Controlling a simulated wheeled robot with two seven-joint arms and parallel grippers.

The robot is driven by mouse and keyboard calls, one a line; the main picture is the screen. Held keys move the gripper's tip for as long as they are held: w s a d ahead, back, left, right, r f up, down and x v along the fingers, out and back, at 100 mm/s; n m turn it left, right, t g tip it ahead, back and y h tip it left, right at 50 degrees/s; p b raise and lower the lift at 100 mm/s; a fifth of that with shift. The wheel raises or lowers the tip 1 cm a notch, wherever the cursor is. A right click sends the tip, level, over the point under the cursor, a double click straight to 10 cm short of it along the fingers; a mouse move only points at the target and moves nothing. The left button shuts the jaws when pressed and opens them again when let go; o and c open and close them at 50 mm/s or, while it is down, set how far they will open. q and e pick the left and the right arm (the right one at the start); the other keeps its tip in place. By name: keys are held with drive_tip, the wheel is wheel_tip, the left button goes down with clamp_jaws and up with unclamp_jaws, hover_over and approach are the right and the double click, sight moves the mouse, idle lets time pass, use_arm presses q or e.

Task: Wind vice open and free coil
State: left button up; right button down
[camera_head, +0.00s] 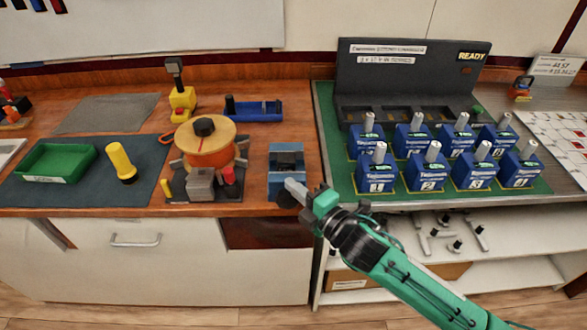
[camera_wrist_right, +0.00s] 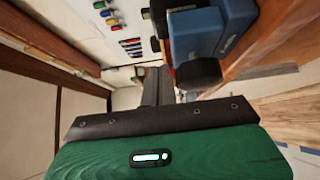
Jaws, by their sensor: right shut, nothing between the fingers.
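The blue vice (camera_head: 286,152) stands near the bench's front edge, with a dark block between its blue parts. Its round black knob (camera_head: 286,200) faces the front and is partly hidden by my gripper. My right gripper (camera_head: 292,187) is shut and empty, its fingertips at the vice's front by the knob. In the right wrist view the fingers (camera_wrist_right: 157,87) lie just left of the knob (camera_wrist_right: 198,72) and the vice (camera_wrist_right: 228,28); I cannot tell whether they touch. An orange coil (camera_head: 208,160) with a wooden top sits on a dark base left of the vice. My left gripper is out of view.
A green tray (camera_head: 58,162) and a yellow cylinder (camera_head: 121,160) are on a dark mat at left. A blue holder (camera_head: 254,111) and a yellow stand (camera_head: 182,103) are behind the coil. Several numbered blue breakers stand in rows on the green mat (camera_head: 335,170) at right.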

sight(289, 163)
drive_tip(key=w, duration=0.3)
drive_tip(key=shift+w+a+p, duration=0.2)
drive_tip(key=shift+w+p, duration=0.2)
drive_tip(key=shift+w, duration=0.5)
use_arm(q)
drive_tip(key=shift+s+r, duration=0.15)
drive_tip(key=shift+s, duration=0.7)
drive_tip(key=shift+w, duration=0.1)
use_arm(e)
drive_tip(key=shift+w+d+r+p, duration=0.1)
drive_tip(key=shift+w+p, duration=0.2)
drive_tip(key=shift+w, duration=0.55)
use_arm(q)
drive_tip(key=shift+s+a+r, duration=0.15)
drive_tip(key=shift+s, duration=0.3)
